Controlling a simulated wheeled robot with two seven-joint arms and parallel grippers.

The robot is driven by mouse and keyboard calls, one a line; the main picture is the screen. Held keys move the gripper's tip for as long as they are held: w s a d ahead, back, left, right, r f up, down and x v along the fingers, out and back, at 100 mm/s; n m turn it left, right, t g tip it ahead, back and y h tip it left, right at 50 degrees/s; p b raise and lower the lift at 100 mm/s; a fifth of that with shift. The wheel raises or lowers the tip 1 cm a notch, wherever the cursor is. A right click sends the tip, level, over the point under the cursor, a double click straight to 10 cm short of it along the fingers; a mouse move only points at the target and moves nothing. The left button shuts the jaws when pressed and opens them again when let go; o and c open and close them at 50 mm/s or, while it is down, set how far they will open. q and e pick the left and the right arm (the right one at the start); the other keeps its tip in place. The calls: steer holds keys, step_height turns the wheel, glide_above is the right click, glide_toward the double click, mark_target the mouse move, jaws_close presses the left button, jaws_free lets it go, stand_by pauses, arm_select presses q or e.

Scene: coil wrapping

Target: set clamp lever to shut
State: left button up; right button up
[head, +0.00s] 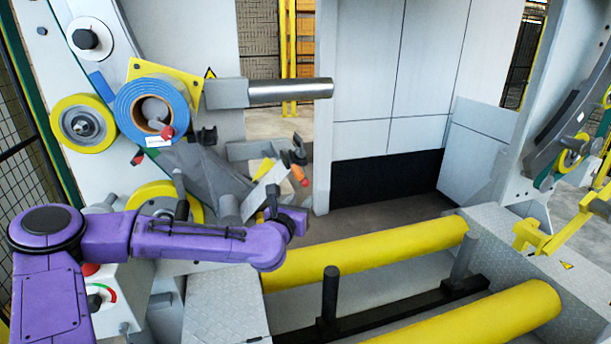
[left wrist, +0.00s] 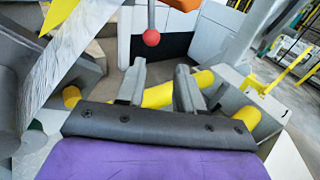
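A lever with a red ball knob, which looks like the clamp lever, shows in the left wrist view (left wrist: 151,38). It hangs on a short grey stem at the top. In the head view its orange-red knob (head: 301,176) sits right of the slanted white plate. My left gripper (head: 283,208) is just below and left of the knob, its fingers partly hidden there. In the left wrist view the left gripper (left wrist: 161,85) has two grey fingers apart with nothing between them. The knob is beyond the fingertips, apart from them. My right gripper is in neither view.
A blue tape roll (head: 125,108) and yellow rollers stand at the machine's left. A grey metal bar (head: 290,90) juts out above the lever. Yellow cylinders (head: 375,253) and a black rail (head: 400,314) lie at lower right. The slanted white plate (head: 258,193) is close to the gripper.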

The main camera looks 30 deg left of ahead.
arm_select(q)
steer(key=w+a+r+n+p, duration=0.2)
steer(key=w+a+r+p, duration=0.1)
steer(key=w, duration=0.7)
steer(key=shift+a+r+t+y, duration=0.15)
steer(key=shift+a+t+y, duration=0.25)
steer(key=shift+a, duration=0.45)
steer(key=shift+w, duration=0.1)
jaws_close()
